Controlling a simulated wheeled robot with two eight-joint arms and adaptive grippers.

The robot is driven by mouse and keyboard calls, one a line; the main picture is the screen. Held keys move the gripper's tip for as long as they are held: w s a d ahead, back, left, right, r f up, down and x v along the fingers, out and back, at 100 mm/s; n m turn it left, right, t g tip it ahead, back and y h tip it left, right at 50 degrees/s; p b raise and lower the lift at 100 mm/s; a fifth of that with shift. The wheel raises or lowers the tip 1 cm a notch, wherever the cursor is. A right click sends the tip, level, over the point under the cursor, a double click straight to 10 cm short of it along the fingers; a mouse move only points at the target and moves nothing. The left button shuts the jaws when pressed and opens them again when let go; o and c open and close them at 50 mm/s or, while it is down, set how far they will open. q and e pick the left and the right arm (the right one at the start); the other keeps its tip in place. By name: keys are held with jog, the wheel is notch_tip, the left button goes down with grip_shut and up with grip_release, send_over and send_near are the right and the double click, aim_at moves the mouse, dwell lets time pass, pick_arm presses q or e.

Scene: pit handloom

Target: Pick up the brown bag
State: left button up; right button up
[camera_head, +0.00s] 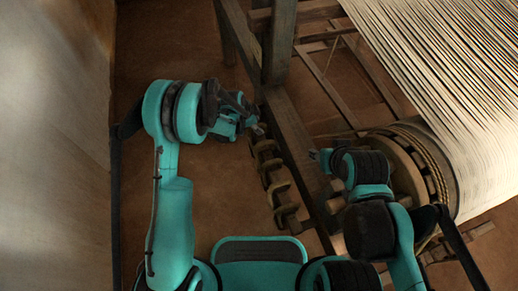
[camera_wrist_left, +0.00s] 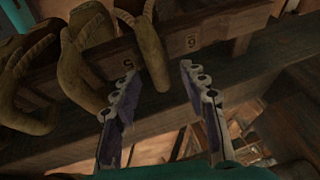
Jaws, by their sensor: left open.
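Several brown bags hang in a row from a wooden rail; in the head view one brown bag (camera_head: 279,190) is in the middle of the row. My left gripper (camera_head: 257,128) is at the far end of this row. In the left wrist view its two fingers (camera_wrist_left: 157,70) are open. The lower end of a brown bag (camera_wrist_left: 148,45) shows between the fingertips; I cannot tell whether it touches them. More brown bags (camera_wrist_left: 82,65) hang to the left, partly cut off by the frame. My right gripper (camera_head: 320,155) is beside the loom beam; its jaws are too small to read.
The loom's wooden post and rail (camera_head: 290,130) run beside the bags. Number tags (camera_wrist_left: 192,43) are on the rail. A large roller with pale warp threads (camera_head: 440,80) fills the right. A pale wall (camera_head: 55,150) is on the left; bare brown floor lies between.

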pick_arm(q)
jog(key=shift+x, duration=1.15)
jog(key=shift+a+r, duration=0.1)
jog(key=shift+r, duration=0.05)
pick_arm(e)
jog(key=shift+f, duration=0.45)
pick_arm(q)
grip_shut()
jog(key=shift+r, duration=0.1)
jog(key=shift+r+p, duration=0.95)
jog(key=shift+r, duration=0.75)
jog(key=s+a+p, duration=0.2)
jog(key=a, duration=0.6)
jog(key=s+a+p, duration=0.1)
jog(key=s+a, duration=0.2)
jog(key=a, duration=0.6)
jog(key=shift+s+p, duration=0.3)
jog(key=shift+p, duration=0.05)
pick_arm(e)
notch_tip(320, 180, up, 6)
jog(key=shift+f, duration=0.1)
